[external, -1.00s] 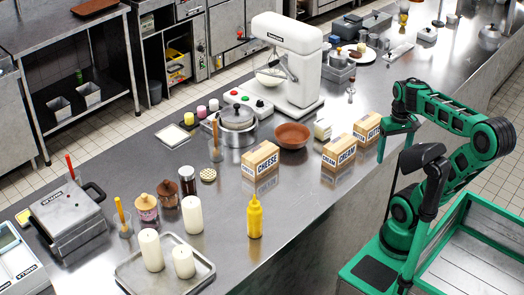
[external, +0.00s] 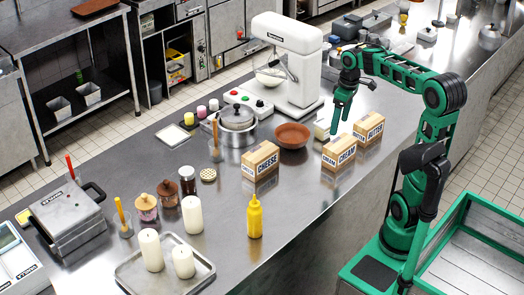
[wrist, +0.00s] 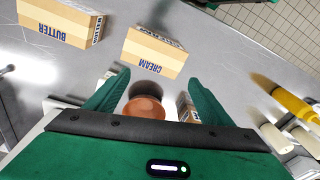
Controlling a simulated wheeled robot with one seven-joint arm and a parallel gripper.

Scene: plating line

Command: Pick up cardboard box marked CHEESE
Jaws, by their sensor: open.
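The cardboard box marked CHEESE (external: 261,161) stands on the steel counter, left of the brown bowl, in the external view. My gripper (external: 338,122) hangs above the counter to the right of that box, above and behind the box marked CREAM. In the wrist view my gripper's green fingers (wrist: 150,92) are apart with nothing held between them. A part of a cardboard box (wrist: 186,108) shows beside the right finger, mostly hidden; its label cannot be read there.
Boxes marked CREAM (external: 339,152) and BUTTER (external: 368,130) stand to the right of the CHEESE box. A brown bowl (external: 292,135) and a lidded pot (external: 237,120) stand behind it. A yellow bottle (external: 254,217) stands in front. Bare counter lies between the CHEESE and CREAM boxes.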

